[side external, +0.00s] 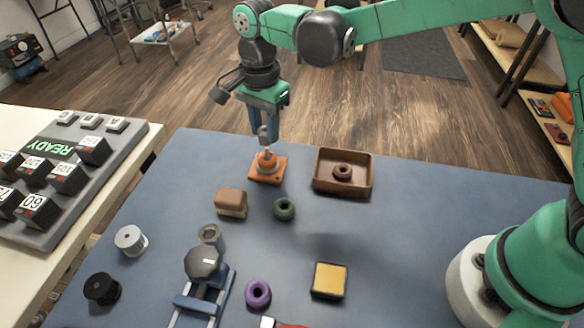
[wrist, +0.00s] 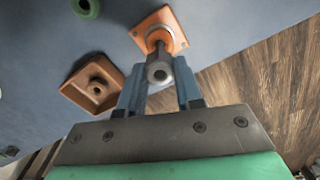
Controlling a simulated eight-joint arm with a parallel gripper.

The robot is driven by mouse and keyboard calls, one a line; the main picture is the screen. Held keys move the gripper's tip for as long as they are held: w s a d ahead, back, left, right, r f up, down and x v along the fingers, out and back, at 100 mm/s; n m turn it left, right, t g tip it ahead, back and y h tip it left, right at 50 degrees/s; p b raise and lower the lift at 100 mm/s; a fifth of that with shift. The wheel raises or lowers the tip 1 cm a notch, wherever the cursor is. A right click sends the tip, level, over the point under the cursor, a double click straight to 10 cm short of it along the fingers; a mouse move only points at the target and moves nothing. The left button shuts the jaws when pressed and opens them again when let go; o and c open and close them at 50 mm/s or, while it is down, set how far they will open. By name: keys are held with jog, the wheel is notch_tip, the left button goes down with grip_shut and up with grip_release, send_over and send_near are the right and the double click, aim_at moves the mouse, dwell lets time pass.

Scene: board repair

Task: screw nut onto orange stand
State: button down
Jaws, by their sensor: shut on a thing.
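The orange stand (side external: 267,175) is a square orange base with a raised middle, at the back edge of the blue mat; it also shows at the top of the wrist view (wrist: 160,27). My gripper (side external: 264,133) is directly above the stand, pointing down. The nut appears in line with the stand's post. I cannot tell whether the nut touches the thread, as the fingers and nut hide the contact.
A brown tray (side external: 343,189) with a brown ring stands just right of the stand. A brown block (side external: 231,201) and a green ring (side external: 284,209) lie in front. A blue fixture (side external: 203,299), purple ring (side external: 258,294) and yellow-topped block (side external: 329,280) are nearer.

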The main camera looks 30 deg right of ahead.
aim_at(266, 149)
jog(key=shift+f, duration=1.45)
dwell(1.6)
dwell(0.5)
jog(key=c, duration=0.5)
grip_release()
grip_shut()
jog(key=m, duration=1.2)
jog(key=shift+f+m, duration=0.1)
jog(key=shift+m, duration=0.2)
jog(key=shift+c, duration=1.5)
grip_release()
